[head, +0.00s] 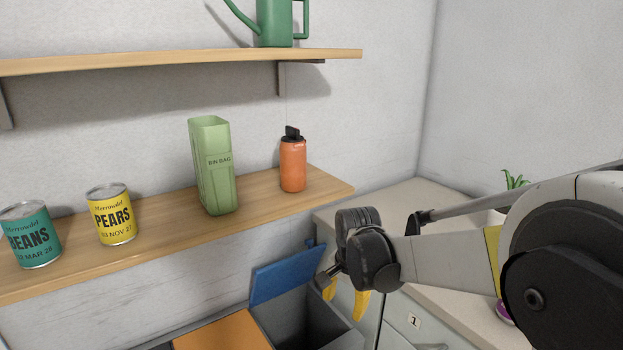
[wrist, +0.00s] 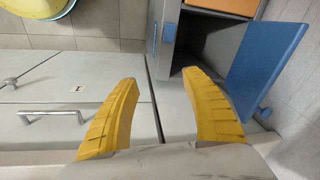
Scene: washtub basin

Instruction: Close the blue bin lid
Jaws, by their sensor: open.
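The blue bin lid (head: 288,274) stands open, tilted up at the back of a grey bin (head: 345,336) whose inside shows dark and open. In the wrist view the blue lid (wrist: 262,65) is at the right, beside the open bin (wrist: 184,60). My gripper (head: 345,300) is above the right side of the bin in the head view, partly hidden by my wrist. In the wrist view its two yellow fingers (wrist: 160,78) are spread, with nothing between them. The right finger appears near the lid; whether they touch cannot be told.
An orange lid (head: 222,332) lies left of the blue one. Drawers (wrist: 50,118) and a counter adjoin the bin on the right in the head view.

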